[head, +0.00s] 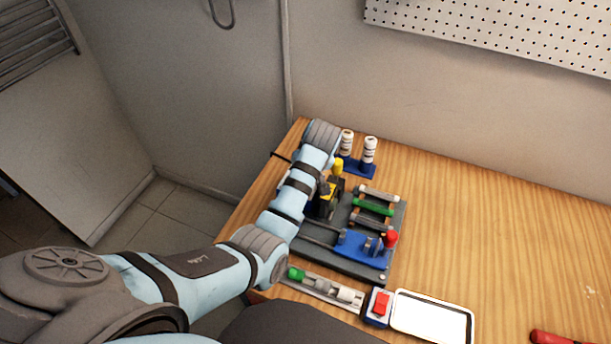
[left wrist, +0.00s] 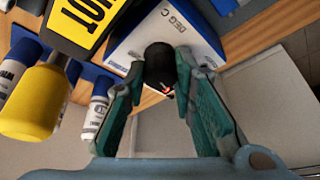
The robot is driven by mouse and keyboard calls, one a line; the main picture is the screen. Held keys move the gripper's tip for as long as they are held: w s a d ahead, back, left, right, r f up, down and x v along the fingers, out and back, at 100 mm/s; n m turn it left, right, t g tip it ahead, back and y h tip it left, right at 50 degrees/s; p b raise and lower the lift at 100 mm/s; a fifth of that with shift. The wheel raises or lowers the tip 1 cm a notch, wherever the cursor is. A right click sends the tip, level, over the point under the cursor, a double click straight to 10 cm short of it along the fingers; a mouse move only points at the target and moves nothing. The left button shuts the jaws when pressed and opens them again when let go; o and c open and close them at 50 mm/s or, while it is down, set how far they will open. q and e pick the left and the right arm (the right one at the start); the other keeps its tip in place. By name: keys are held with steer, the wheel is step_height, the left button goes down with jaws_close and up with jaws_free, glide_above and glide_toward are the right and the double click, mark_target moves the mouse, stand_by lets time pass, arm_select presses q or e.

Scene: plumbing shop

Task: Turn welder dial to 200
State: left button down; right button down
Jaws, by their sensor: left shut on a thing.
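In the left wrist view the welder's dial (left wrist: 159,60) is a round black knob with a small red mark on its near side. It sits on a white-and-blue face lettered "DEG C" (left wrist: 180,27). My left gripper (left wrist: 162,78) has its two teal fingers on either side of the dial and is shut on it. The scale numbers and the dial's setting cannot be read. In the head view my left arm covers the dial and the gripper. My right gripper is in neither view.
A yellow "HOT" plate (left wrist: 85,18) and a yellow knob (left wrist: 33,103) are close left of the gripper. White bottles (head: 369,150) stand behind. A grey board (head: 345,265) with a blue fixture (head: 355,246) lies nearer. A white tray (head: 432,316) is at front; the table's right is mostly clear.

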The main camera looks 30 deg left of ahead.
arm_select(q)
steer(key=shift+w+a+r, duration=0.1)
steer(key=shift+w+r, duration=0.05)
steer(key=shift+r, duration=0.05)
stand_by(0.3)
steer(key=c, duration=1.6)
jaws_free()
steer(key=shift+o, duration=1.3)
steer(key=shift+f, duration=0.15)
steer(key=v, duration=0.7)
steer(key=shift+r, duration=0.2)
